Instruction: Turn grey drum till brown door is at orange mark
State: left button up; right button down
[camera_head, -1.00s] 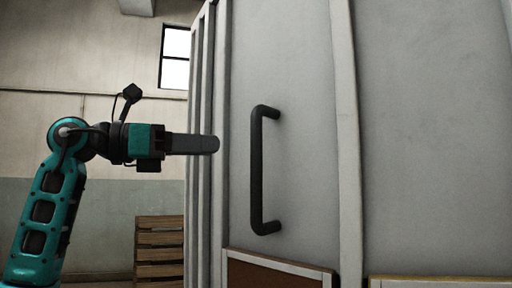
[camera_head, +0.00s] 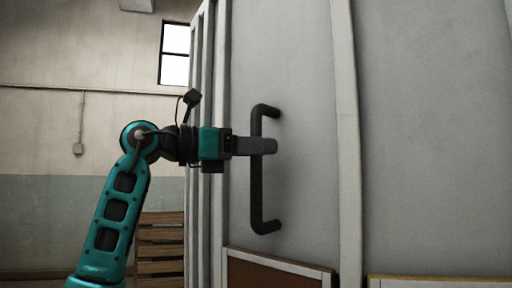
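The grey drum (camera_head: 430,140) fills the right half of the view, with pale upright ribs on its wall. A dark upright bar handle (camera_head: 257,195) is fixed to it. Low on the drum is a brown panel (camera_head: 275,275) in a pale frame, cut off by the bottom edge; it may be the brown door. I see no orange mark. My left gripper (camera_head: 262,146) is at the handle's upper half, its grey finger crossing in front of the bar. It is seen side-on, so its opening and any contact do not show. My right gripper is out of view.
A stack of wooden slats (camera_head: 160,245) stands on the floor at the left, behind my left arm. A second panel with a yellowish top edge (camera_head: 440,279) shows at bottom right. A window (camera_head: 174,54) is in the back wall.

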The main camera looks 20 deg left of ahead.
pick_arm(q)
grip_shut()
dwell(1.2)
